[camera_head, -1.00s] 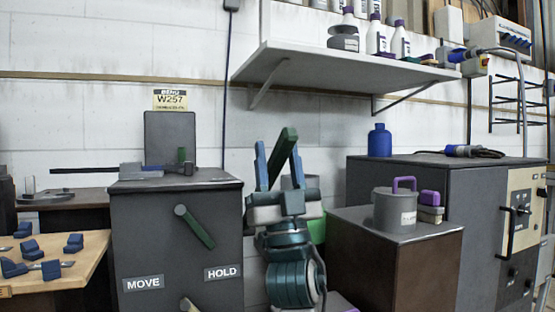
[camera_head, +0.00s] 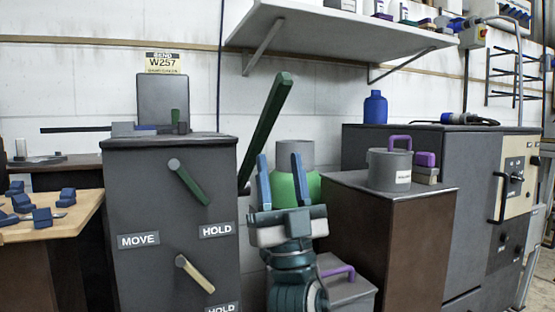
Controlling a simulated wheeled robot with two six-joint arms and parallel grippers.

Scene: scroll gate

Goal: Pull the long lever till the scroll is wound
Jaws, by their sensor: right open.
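A long dark green lever (camera_head: 266,128) rises at a slant just right of the dark grey cabinet (camera_head: 125,190), its top leaning right. My right gripper (camera_head: 280,178) points up, its two blue fingers apart and empty. In the picture it is below and right of the lever's upper part, and I see no contact. The cabinet front has a short green handle (camera_head: 189,184), a short beige handle (camera_head: 196,274) and MOVE (camera_head: 138,240) and HOLD (camera_head: 217,231) labels. I cannot pick out the scroll. My left gripper is out of view.
A green object with a grey cylinder (camera_head: 295,154) stands behind the gripper. A brown cabinet (camera_head: 385,240) with a grey lidded pot (camera_head: 389,171) is at right. A grey box with a purple handle (camera_head: 345,290) is low beside my arm. A wooden table (camera_head: 70,222) is at left.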

